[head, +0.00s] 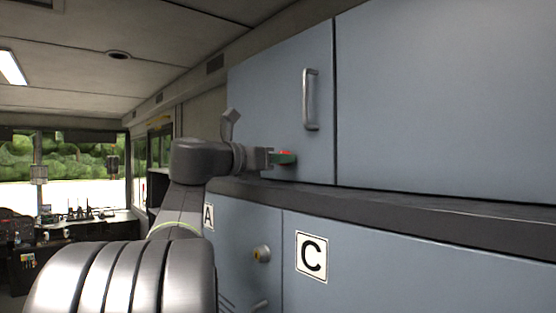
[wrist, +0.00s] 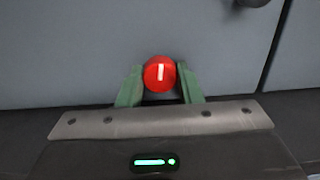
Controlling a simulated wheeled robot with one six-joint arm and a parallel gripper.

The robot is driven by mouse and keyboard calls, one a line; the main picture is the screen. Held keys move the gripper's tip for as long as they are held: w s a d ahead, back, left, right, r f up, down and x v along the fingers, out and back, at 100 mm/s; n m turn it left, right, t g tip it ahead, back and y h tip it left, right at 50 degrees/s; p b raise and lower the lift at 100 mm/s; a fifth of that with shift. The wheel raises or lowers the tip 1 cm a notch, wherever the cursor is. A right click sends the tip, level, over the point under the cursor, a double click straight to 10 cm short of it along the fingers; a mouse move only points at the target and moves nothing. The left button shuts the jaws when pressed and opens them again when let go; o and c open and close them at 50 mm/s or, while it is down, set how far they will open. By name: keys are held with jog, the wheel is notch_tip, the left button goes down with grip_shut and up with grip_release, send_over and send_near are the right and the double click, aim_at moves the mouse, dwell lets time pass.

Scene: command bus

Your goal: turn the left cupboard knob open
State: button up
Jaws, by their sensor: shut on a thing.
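The red round knob (wrist: 160,74) with a white mark sits low on the blue-grey upper cupboard door (wrist: 70,45). The white mark stands nearly upright in the wrist view. My gripper (wrist: 160,88) is at the knob, with its green fingers on the left and right sides of it, shut on it.
A metal handle (head: 311,100) stands out from the same door, above and right of my gripper. A dark ledge (head: 400,205) runs below the upper cupboards.

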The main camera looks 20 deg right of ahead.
jog(key=m, duration=0.3)
jog(key=shift+m+b, duration=0.7)
jog(key=shift+m, duration=1.3)
jog(key=o, duration=1)
jog(key=b+v, duration=0.3)
jog(key=v, duration=1.1)
